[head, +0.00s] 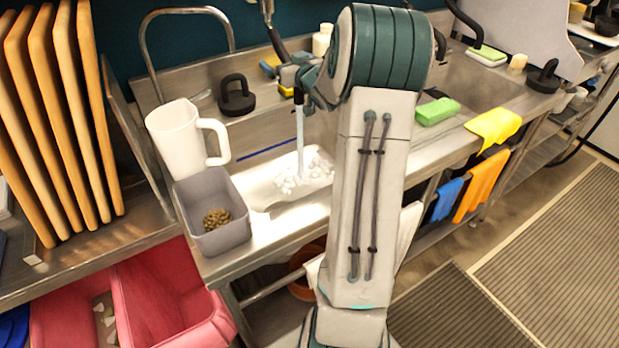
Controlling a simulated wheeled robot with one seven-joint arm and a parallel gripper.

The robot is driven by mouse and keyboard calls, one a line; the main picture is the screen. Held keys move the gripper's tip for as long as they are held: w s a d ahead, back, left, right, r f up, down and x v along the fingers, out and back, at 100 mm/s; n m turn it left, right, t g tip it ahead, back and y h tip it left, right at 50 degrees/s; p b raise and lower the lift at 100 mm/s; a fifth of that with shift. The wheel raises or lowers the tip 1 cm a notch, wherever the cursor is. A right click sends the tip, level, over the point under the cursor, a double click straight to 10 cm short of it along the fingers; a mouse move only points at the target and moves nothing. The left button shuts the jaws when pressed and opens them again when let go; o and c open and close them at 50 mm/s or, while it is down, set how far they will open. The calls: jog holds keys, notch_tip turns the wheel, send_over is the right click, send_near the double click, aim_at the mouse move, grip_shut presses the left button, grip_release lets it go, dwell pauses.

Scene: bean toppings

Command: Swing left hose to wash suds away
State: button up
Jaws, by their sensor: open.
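The left hose (276,42) hangs down from the top of the view behind the sink. Its dark nozzle (299,97) points down, and a stream of water (300,140) falls from it. White suds (318,168) lie in the left sink basin (262,188), around where the water lands. My gripper (318,94) is at the nozzle's right, mostly hidden behind my own arm. It is open. I cannot tell whether it touches the hose. My arm also covers the right part of the basin.
A white pitcher (178,140) and a grey bin (207,232) with brown bits stand left of the basin. A black-handled tool (236,98) is behind them. A green sponge (437,111) and yellow cloth (494,125) lie right of my arm. Wooden boards (62,120) stand far left.

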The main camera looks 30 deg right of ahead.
jog(key=shift+w+a+b, duration=0.6)
jog(key=shift+a+b, duration=0.4)
jog(key=shift+a, duration=1.05)
jog(key=s, duration=0.8)
jog(key=shift+s+f, duration=0.15)
jog(key=shift+s, duration=0.2)
